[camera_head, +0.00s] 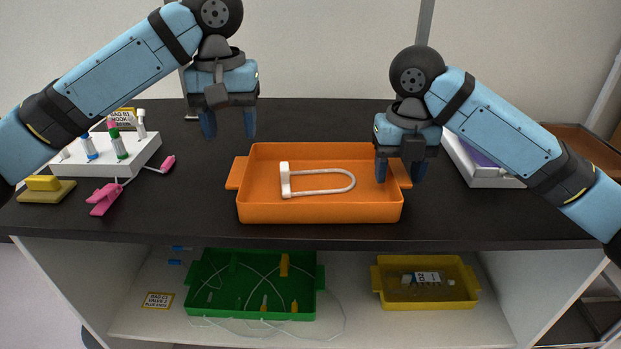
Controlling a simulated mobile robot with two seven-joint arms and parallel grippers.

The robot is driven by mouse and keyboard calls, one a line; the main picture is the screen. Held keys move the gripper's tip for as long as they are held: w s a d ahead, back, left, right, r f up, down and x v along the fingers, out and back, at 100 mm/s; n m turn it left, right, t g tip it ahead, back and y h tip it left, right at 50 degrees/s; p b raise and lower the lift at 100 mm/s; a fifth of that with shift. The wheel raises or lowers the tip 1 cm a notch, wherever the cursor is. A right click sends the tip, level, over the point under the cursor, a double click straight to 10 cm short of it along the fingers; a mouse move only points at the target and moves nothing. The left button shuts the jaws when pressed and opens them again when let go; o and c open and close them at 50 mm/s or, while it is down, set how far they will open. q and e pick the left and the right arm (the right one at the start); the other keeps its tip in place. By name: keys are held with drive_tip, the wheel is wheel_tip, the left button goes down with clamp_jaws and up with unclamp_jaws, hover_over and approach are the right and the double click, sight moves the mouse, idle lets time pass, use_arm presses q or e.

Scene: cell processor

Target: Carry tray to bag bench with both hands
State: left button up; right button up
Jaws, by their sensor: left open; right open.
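An orange tray (265,211) with a handle tab at each side sits on the dark bench top (330,120), near its front edge. My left gripper (229,128) is open and empty, above the bench behind and left of the tray, apart from the left handle (236,173). My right gripper (400,172) is open at the tray's right end, its fingers in front of the right wall and handle. I cannot tell whether they touch the tray.
A white rack with colored-capped tubes (150,151), a pink clamp (104,199) and a yellow block (43,184) are at the left. A white box (482,173) is at the right. Green (195,290) and yellow trays (427,304) sit on the shelf below. The bench behind the tray is clear.

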use_arm(q)
drive_tip(key=shift+w+a+f, duration=0.1)
drive_tip(key=shift+w+f, duration=0.15)
drive_tip(key=shift+w, duration=0.2)
use_arm(e)
drive_tip(key=r, duration=0.2)
drive_tip(key=w+r, duration=0.1)
drive_tip(key=r, duration=0.1)
drive_tip(key=shift+r, duration=0.25)
use_arm(q)
drive_tip(key=shift+s+r, duration=0.15)
drive_tip(key=shift+s, duration=0.05)
use_arm(e)
drive_tip(key=r, duration=0.3)
drive_tip(key=shift+s, duration=0.35)
use_arm(q)
drive_tip(key=shift+w, duration=0.1)
use_arm(e)
drive_tip(key=shift+r, duration=0.3)
